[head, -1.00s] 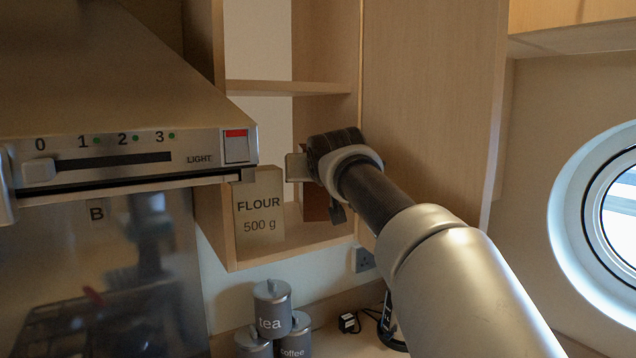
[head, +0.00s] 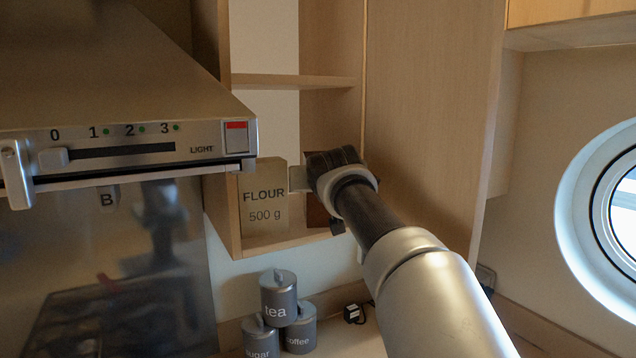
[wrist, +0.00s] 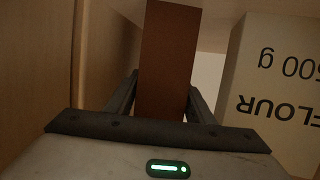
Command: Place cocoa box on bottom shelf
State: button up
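The cocoa box is a plain brown box (wrist: 168,60) between my gripper's two fingers (wrist: 163,88) in the wrist view, with a finger against each side. In the head view my gripper (head: 308,180) reaches into the bottom compartment of the open cupboard. Parts of the brown box (head: 316,212) show above and below my gripper; its middle is hidden. The box is upright, to the right of the flour box, with a gap between them. Its lower end is close to the bottom shelf (head: 285,240); I cannot tell whether it touches.
The tan flour box (head: 264,205) stands on the bottom shelf at left; it is upside down in the wrist view (wrist: 275,80). A middle shelf (head: 290,82) is above. The cupboard door (head: 430,110) stands at right, the cooker hood (head: 120,150) at left. Grey canisters (head: 278,295) stand below.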

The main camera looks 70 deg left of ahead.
jog(key=shift+o, duration=1.1)
jog(key=shift+r, duration=0.3)
jog(key=shift+d+f+b, duration=0.2)
jog(key=shift+d+b, duration=0.1)
jog(key=shift+b, duration=0.15)
jog(key=b+v, duration=0.6)
jog(key=v, duration=0.5)
jog(key=shift+d+r, duration=0.2)
